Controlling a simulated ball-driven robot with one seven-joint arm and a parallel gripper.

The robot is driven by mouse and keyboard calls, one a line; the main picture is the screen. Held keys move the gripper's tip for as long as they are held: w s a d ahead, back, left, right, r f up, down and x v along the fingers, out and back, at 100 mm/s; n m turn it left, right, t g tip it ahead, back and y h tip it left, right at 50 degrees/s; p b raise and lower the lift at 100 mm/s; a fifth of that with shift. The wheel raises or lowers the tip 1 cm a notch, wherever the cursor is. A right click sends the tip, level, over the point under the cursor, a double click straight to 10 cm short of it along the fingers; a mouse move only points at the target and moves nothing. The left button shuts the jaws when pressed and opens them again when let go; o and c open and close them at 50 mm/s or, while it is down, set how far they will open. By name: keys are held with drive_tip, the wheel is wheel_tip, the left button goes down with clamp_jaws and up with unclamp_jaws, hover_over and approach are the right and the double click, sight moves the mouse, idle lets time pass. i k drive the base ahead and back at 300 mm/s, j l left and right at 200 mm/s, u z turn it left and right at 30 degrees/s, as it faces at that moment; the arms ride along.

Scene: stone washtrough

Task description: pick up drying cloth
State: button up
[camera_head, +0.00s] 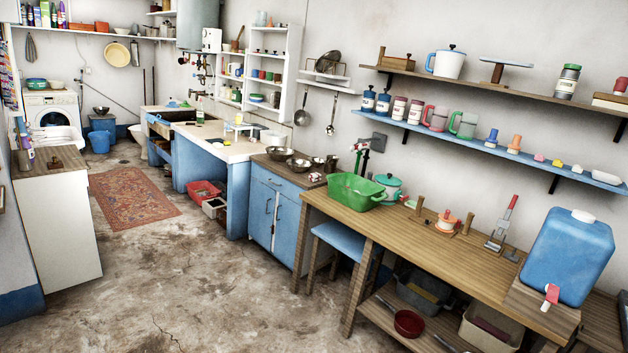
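A small grey cloth (30,47) hangs on the far left wall below the shelf, above the washing machine. A multicoloured patterned item (8,78), perhaps cloth, hangs at the left edge of the picture and is partly cut off. I cannot tell for sure which of these is the drying cloth. Both are far from the camera. My gripper is not in view.
A patterned rug (132,196) lies on the open stone floor. A white cabinet (60,235) stands at left, a washing machine (52,110) behind it. A blue-fronted counter (275,215) and long wooden workbench (455,250) line the right side.

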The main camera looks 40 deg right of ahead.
sight(315, 177)
drive_tip(key=i+l+z, duration=0.2)
drive_tip(key=i+z, duration=0.15)
drive_tip(key=i, duration=0.2)
drive_tip(key=i+l+z, duration=0.1)
drive_tip(key=i+z, duration=0.3)
drive_tip(key=i, duration=1.05)
drive_tip(key=i+u, duration=0.4)
drive_tip(key=i, duration=0.3)
drive_tip(key=i+l+u, duration=0.1)
drive_tip(key=i+u, duration=0.35)
drive_tip(key=i, duration=0.25)
drive_tip(key=i+z, duration=0.3)
drive_tip(key=i, duration=0.35)
drive_tip(key=i+j+z, duration=0.25)
drive_tip(key=i, duration=0.35)
drive_tip(key=i+l+z, duration=0.1)
drive_tip(key=i+z, duration=0.65)
drive_tip(key=z, duration=0.25)
drive_tip(key=i+j+z, duration=0.2)
drive_tip(key=i+z, duration=0.3)
drive_tip(key=i+j+z, duration=0.2)
drive_tip(key=j+z, duration=0.15)
drive_tip(key=z, duration=0.15)
drive_tip(key=i+j+z, duration=0.4)
drive_tip(key=i, duration=0.2)
drive_tip(key=i+j+z, duration=0.4)
drive_tip(key=i+j, duration=0.1)
drive_tip(key=i, duration=0.05)
